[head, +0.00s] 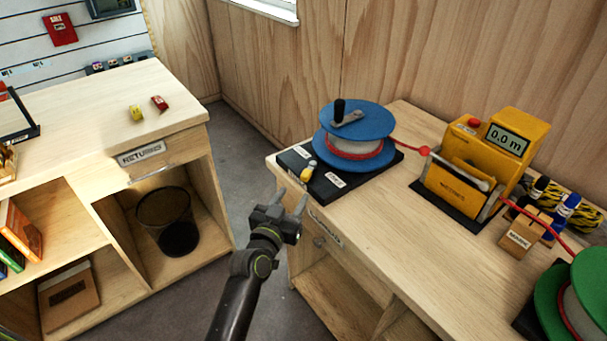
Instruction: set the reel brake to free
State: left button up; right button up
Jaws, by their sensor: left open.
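A blue reel (353,137) with red cord and a black-knobbed crank stands on a black base plate (322,190) on the right bench. A small yellow-handled brake lever (308,171) sits at the plate's front left, between two white labels (335,180) too small to read. I cannot tell for certain which label it points at. My left gripper (289,203) is open and empty, in front of the bench edge. It is nearer to me than the lever and apart from it. My right gripper is not in view.
A yellow measuring machine (484,160) reading 0.0 m takes the red cord on the same bench. A green reel (587,300) stands at the lower right. A returns counter (90,115) is at the left, with a waste bin (168,220) below. The bench front is clear.

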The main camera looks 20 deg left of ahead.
aim_at(303, 179)
pick_arm(q)
jog(key=shift+w+d+p, duration=0.15)
jog(key=shift+w+p, duration=0.1)
jog(key=shift+w, duration=1.05)
jog(key=shift+w+d+p, duration=0.2)
jog(key=shift+w+p, duration=0.1)
jog(key=shift+w, duration=1.05)
jog(key=shift+w+d+p, duration=0.15)
jog(key=shift+w+p, duration=0.1)
jog(key=shift+w, duration=1.05)
jog(key=shift+c, duration=0.2)
